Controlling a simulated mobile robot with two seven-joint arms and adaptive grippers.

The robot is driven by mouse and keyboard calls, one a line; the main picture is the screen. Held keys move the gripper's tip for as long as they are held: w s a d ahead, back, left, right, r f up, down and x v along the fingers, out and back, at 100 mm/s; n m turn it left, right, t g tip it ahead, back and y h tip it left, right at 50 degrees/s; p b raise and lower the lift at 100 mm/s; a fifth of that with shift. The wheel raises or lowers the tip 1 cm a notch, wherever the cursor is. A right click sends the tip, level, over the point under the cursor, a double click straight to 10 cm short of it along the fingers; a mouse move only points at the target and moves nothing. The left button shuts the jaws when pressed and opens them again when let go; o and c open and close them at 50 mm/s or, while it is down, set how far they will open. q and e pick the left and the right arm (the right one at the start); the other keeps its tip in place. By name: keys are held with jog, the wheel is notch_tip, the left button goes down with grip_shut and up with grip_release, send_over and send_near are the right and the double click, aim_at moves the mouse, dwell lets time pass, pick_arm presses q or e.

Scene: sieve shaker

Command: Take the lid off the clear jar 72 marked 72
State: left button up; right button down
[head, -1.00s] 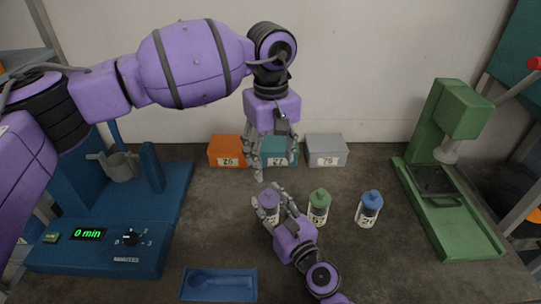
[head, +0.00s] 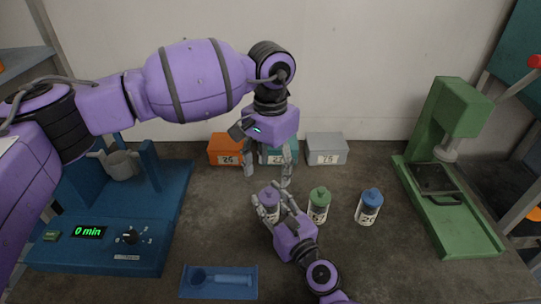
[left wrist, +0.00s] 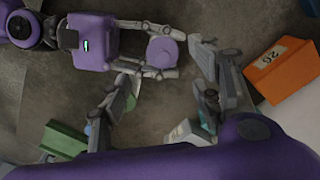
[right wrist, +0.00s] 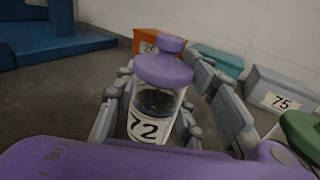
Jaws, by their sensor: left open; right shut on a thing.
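Clear jar 72 (right wrist: 152,112) stands upright on the table with a purple lid (right wrist: 163,68) on it and dark grains inside. Its lid also shows in the head view (head: 269,195) and in the left wrist view (left wrist: 163,52). My right gripper (head: 268,208) is shut around the jar's body below the lid, one finger on each side. My left gripper (head: 268,181) is open and empty, pointing down above and just behind the jar. In the left wrist view its fingers are spread apart and do not touch the lid.
A green-lidded jar (head: 319,205) and a blue-lidded jar (head: 369,207) stand to the right. Orange (head: 226,149), teal (head: 278,158) and grey (head: 326,148) boxes line the wall. A blue machine (head: 110,225) is left, a green press (head: 455,215) right, a blue tray (head: 218,292) in front.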

aim_at(271, 191)
pick_arm(q)
notch_tip(271, 191, down, 8)
dwell(0.4)
jog(key=c, duration=1.3)
jog(key=shift+r, duration=0.1)
jog(key=shift+r, duration=0.15)
jog(key=shift+w+r, duration=0.1)
jog(key=shift+r, duration=0.85)
jog(key=shift+r, duration=0.1)
